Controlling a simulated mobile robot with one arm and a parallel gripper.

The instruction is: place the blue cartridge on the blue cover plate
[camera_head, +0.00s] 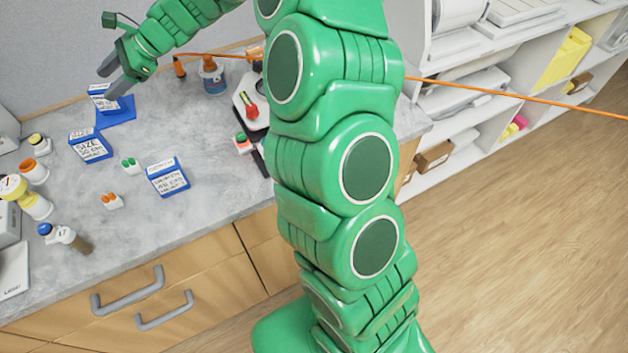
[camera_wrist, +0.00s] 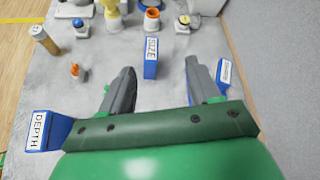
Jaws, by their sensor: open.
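My gripper (camera_head: 109,86) is open above the left back of the counter, and its two grey fingers also show apart in the wrist view (camera_wrist: 160,70). A blue cartridge with a white label (camera_head: 103,102) is close by the fingers, partly hidden; in the wrist view it (camera_wrist: 225,76) is just outside the right finger. The flat blue cover plate (camera_head: 121,113) lies beside or under this cartridge; I cannot tell which. A second blue cartridge, marked SIZE (camera_head: 92,149), stands nearer, beyond the fingertips in the wrist view (camera_wrist: 151,60). A third, marked DEPTH (camera_head: 170,183), stands to its right.
Small green (camera_head: 131,166) and orange (camera_head: 112,201) pieces lie near the cartridges. Bottles and jars (camera_head: 33,172) crowd the left edge. A clear bottle (camera_head: 213,78) and a white device (camera_head: 250,104) stand to the right. An orange cable (camera_head: 500,94) crosses the view. Bare counter lies between.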

